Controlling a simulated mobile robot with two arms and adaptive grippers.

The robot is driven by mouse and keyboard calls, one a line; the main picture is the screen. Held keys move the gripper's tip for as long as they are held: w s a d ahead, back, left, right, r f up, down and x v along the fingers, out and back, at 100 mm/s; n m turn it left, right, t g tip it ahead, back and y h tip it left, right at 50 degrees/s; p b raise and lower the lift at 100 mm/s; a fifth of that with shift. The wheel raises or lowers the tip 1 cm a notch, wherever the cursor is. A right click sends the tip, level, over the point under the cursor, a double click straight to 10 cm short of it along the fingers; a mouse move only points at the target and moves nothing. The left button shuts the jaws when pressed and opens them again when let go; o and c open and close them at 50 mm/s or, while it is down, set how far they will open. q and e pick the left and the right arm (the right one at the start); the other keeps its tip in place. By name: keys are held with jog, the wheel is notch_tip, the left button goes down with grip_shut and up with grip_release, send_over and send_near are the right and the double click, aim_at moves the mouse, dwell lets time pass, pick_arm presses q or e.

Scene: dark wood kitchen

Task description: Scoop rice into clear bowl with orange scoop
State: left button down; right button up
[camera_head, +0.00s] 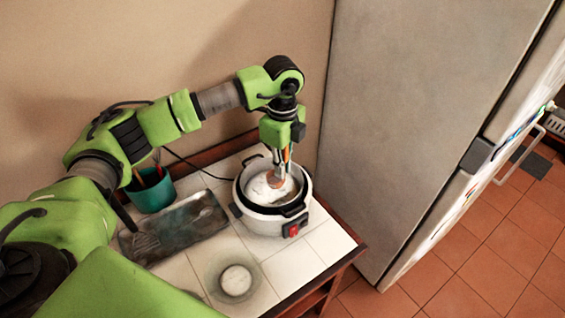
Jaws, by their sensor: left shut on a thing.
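The rice cooker (279,218) is a white pot with a dark rim and a red switch on its front, at the right part of the counter. White rice (258,190) shows inside it. My left gripper (284,165) points down over the cooker's opening and is shut on the orange scoop (277,178), whose lower end is at the rice. How deep the scoop sits in the rice cannot be told. The clear bowl (214,272) stands on the white tiles in front of the cooker, with something white in its middle. My right gripper is not in view.
A dark rectangular tray (190,226) lies left of the cooker. A teal pot (152,190) with utensils stands behind it. A tall grey fridge (420,110) stands close to the counter's right side. Free white tiles (295,268) lie right of the bowl.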

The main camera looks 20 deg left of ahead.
aim_at(279, 185)
pick_arm(q)
notch_tip(279, 185, down, 3)
jog(key=shift+r+b, duration=0.15)
jog(key=shift+b, duration=0.5)
jog(key=shift+f, duration=0.4)
jog(key=shift+f+b, duration=0.65)
jog(key=shift+f, duration=0.1)
jog(key=shift+w+a+f+b, duration=0.1)
jog(key=shift+a+f+b, duration=0.2)
jog(key=shift+f+b, duration=0.45)
jog(key=shift+a+f+b, duration=0.3)
jog(key=shift+f+b, duration=0.1)
jog(key=shift+f, duration=0.6)
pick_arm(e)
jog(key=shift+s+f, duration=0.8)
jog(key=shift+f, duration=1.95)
pick_arm(q)
jog(key=shift+w+a+r, duration=0.15)
jog(key=shift+a+r, duration=0.1)
jog(key=shift+a, duration=0.4)
notch_tip(279, 185, up, 15)
jog(key=d+p, duration=0.1)
jog(key=p, duration=0.8)
jog(key=shift+d+f, duration=0.15)
jog(key=shift+d, duration=0.05)
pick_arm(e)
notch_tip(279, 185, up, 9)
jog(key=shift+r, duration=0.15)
